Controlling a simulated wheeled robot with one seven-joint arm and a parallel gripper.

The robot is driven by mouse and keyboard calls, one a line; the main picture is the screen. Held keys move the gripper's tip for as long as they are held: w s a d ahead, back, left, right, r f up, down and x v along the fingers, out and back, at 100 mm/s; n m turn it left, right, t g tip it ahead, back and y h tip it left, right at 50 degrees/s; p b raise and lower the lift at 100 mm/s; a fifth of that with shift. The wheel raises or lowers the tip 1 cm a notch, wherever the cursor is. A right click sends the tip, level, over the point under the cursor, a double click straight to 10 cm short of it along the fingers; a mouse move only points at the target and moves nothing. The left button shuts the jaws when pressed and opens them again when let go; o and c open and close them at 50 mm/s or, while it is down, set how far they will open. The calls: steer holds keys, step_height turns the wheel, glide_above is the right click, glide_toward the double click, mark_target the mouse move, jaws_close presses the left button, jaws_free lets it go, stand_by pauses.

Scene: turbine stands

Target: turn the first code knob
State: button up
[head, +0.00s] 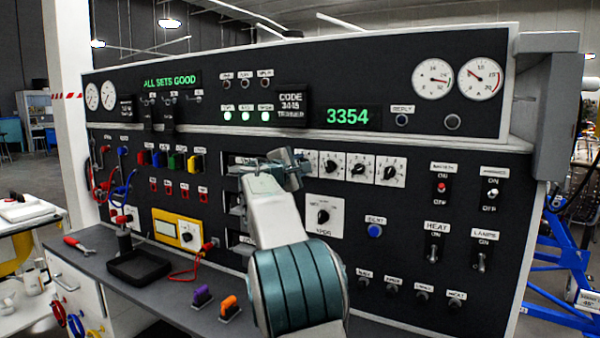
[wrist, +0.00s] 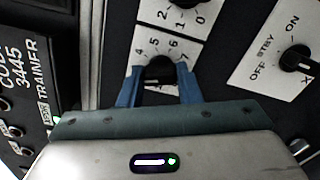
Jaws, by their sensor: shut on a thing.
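The first code knob (wrist: 160,68) is black, on a white plate with digits, and sits between the two blue fingers of my gripper (wrist: 158,88) in the wrist view. The fingers are shut on its sides. The plate's lower part is hidden by my gripper. In the head view my gripper (head: 290,168) covers the left end of the row of white code dials and hides this knob. The other code knobs (head: 332,166) continue to its right. A placard (head: 291,107) reads CODE 3445 TRAINER. The green display (head: 347,116) reads 3354.
The neighbouring code knob (wrist: 182,17) is close beside my fingers. A larger selector knob (head: 323,215) marked OFF, STBY, ON sits below the row. A blue button (head: 375,231) and toggle switches are further right. A black tray (head: 139,267) lies on the left bench.

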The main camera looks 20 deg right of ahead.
steer(key=shift+r, duration=0.1)
stand_by(0.4)
steer(key=o, duration=1)
steer(key=b+v, duration=0.2)
steer(key=v, duration=1.1)
steer(key=shift+s+a+b, duration=0.2)
steer(key=shift+a+b, duration=0.15)
